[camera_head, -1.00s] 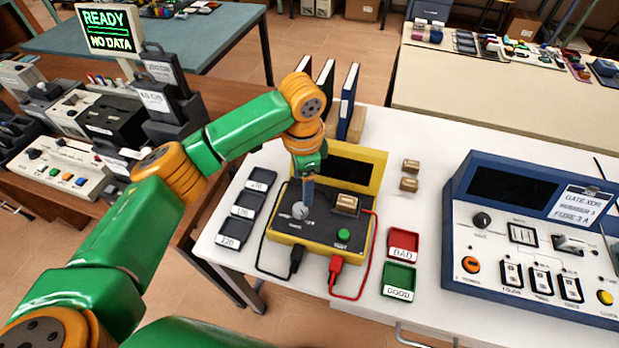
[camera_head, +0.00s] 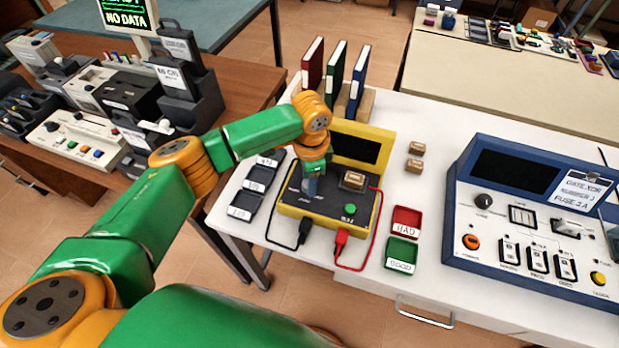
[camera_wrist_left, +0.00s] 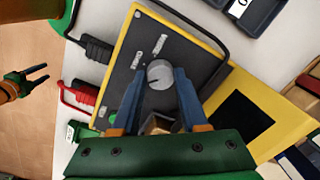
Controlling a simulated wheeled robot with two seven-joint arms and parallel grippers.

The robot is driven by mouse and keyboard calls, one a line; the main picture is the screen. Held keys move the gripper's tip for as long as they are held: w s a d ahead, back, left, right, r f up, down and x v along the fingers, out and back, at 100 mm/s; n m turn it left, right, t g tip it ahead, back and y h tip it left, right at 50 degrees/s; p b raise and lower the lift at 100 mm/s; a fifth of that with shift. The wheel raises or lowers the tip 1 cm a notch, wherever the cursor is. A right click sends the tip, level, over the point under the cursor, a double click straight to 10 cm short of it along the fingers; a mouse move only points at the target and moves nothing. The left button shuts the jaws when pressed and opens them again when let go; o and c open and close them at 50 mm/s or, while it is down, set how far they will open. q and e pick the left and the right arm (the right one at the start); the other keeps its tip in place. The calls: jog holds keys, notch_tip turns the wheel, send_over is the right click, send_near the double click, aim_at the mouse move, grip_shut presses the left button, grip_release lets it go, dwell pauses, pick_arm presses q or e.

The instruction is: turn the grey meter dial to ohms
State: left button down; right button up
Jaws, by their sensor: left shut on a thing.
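The yellow meter (camera_head: 338,219) with a dark panel stands on the white table, its raised lid holding a dark screen (camera_head: 355,147). My left gripper (camera_head: 310,188) reaches down onto the panel's left part and hides the dial in the head view. In the left wrist view, the round grey dial (camera_wrist_left: 160,74) sits between the fingertips of my left gripper (camera_wrist_left: 159,77), which is shut on it. Small white labels (camera_wrist_left: 137,60) lie beside the dial; I cannot read them or the dial's setting. My right gripper (camera_wrist_left: 37,75) shows at the left edge of the wrist view, fingers apart and empty.
A small tan block (camera_head: 354,181) sits on the meter by a green button (camera_head: 349,209). Black and red leads (camera_head: 341,238) plug into its front. Dark trays (camera_head: 255,186) lie left, red (camera_head: 407,219) and green (camera_head: 402,252) trays right. A blue console (camera_head: 530,225) stands farther right.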

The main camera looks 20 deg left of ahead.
pick_arm(q)
jog(key=shift+r+m+p, duration=0.1)
jog(key=shift+m+p, duration=0.4)
jog(key=shift+p, duration=0.1)
jog(key=shift+m+p, duration=0.85)
jog(key=shift+m, duration=0.25)
jog(key=shift+m+p, duration=0.55)
jog(key=shift+m, duration=0.65)
jog(key=shift+m+h+p, duration=0.3)
jog(key=shift+m+p, duration=0.05)
jog(key=shift+m, duration=1.25)
jog(key=shift+f, duration=0.2)
jog(key=shift+c, duration=2.2)
grip_release()
jog(key=shift+r, duration=0.1)
